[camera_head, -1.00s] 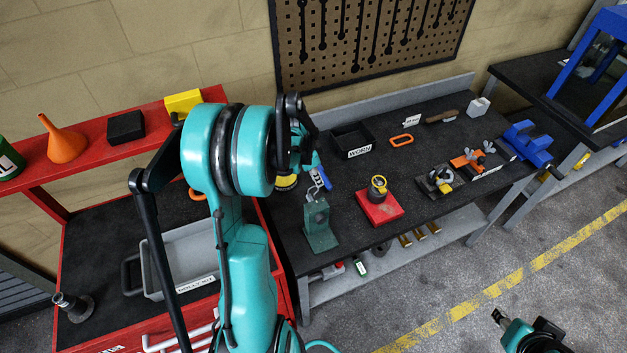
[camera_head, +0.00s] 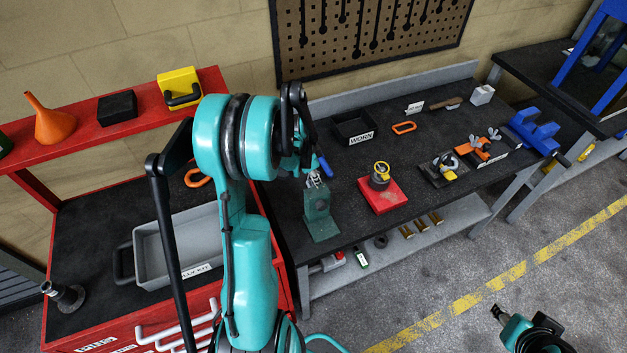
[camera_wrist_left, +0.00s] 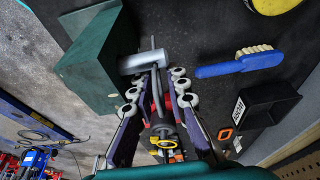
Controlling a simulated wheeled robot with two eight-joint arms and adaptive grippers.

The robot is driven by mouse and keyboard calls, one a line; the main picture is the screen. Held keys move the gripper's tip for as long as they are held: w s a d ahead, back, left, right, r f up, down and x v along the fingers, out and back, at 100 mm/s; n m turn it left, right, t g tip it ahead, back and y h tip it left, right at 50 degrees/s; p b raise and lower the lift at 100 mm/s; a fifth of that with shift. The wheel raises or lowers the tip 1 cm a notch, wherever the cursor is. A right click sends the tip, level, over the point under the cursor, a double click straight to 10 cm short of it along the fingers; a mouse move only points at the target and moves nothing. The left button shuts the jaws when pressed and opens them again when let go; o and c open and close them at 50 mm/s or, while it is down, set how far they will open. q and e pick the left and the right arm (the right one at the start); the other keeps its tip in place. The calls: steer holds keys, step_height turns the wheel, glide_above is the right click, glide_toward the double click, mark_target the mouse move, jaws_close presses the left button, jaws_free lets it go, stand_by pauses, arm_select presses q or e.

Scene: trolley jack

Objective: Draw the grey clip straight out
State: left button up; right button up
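A dark green block (camera_head: 320,215) stands at the bench's front left edge; it also shows in the left wrist view (camera_wrist_left: 95,62). A grey cylinder (camera_wrist_left: 143,63) sticks out from the block. The thin grey clip (camera_wrist_left: 157,92) crosses the cylinder, one end showing beyond it and the rest reaching back between my fingers. My left gripper (camera_wrist_left: 155,86) is open, with its fingers on either side of the clip and gaps visible; in the head view its tips are partly hidden above the block. My right gripper (camera_head: 497,313) is low at bottom right, away from the bench, too small to read.
A blue brush (camera_wrist_left: 240,62) lies beside the block, near a black WORN bin (camera_head: 354,143). A red block (camera_head: 372,200) with a dark cylinder stands right of the green block. A red trolley (camera_head: 75,215) stands left.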

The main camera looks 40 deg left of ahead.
arm_select(q)
jaws_close()
steer(key=shift+r, duration=0.15)
steer(key=shift+r+p, duration=2.3)
steer(key=shift+r, duration=1.2)
steer(key=shift+r+p, duration=1.65)
steer(key=shift+r, duration=0.9)
